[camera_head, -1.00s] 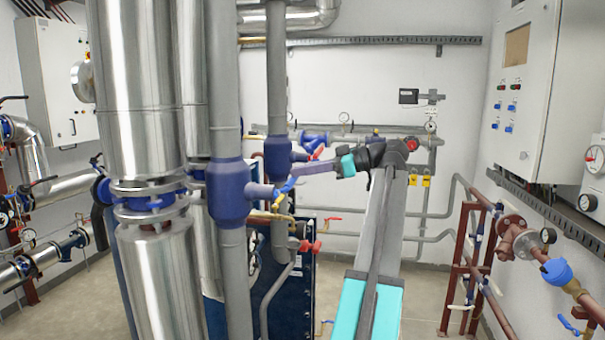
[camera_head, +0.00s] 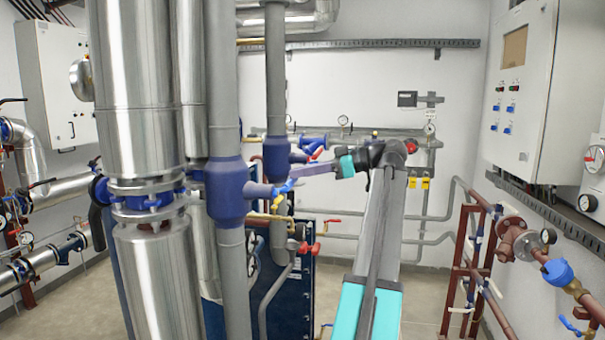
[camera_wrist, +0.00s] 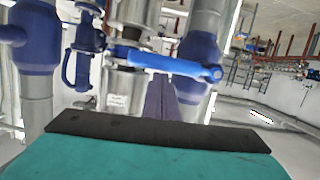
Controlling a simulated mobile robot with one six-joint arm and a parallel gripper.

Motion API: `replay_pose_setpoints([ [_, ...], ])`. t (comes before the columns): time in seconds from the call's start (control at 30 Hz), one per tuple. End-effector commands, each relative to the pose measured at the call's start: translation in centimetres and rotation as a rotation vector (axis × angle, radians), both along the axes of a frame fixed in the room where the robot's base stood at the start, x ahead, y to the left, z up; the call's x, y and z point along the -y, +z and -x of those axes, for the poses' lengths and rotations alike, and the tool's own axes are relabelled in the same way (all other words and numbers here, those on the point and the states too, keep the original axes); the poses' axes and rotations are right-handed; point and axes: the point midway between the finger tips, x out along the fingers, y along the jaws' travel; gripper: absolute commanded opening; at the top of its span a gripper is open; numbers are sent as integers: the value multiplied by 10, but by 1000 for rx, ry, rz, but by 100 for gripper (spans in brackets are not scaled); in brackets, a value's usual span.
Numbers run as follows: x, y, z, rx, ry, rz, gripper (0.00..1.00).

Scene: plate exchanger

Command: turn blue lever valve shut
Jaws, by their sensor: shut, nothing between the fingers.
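The blue lever (camera_head: 287,187) sits on a blue valve body (camera_head: 230,190) on a grey vertical pipe, left of centre in the head view. In the wrist view the lever (camera_wrist: 175,64) lies nearly level across the upper middle, its round end to the right. My gripper (camera_head: 296,171) reaches in from the right, its purple-grey fingers shut and empty. In the wrist view the fingers (camera_wrist: 159,84) end just at the lever's lower edge. I cannot tell whether they touch it.
A thick silver insulated pipe (camera_head: 155,240) stands left of the valve. A second grey pipe (camera_head: 276,80) with a blue valve is close behind. Red-handled valves (camera_head: 303,247) sit below. A control cabinet (camera_head: 525,95) hangs on the right wall. Open floor shows at lower right.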

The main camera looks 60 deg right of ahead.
Motion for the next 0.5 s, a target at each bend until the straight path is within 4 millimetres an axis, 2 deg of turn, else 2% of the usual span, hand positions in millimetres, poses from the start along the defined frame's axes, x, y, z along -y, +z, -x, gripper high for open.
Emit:
replay_pose_setpoints([
  [0.23, -2, 41, -1, 19, 2, 6, 0],
  [0.3, 4, 38, 12, 19, -3, 5, 0],
  [0.5, 13, 47, 42, 20, -2, 6, 0],
])
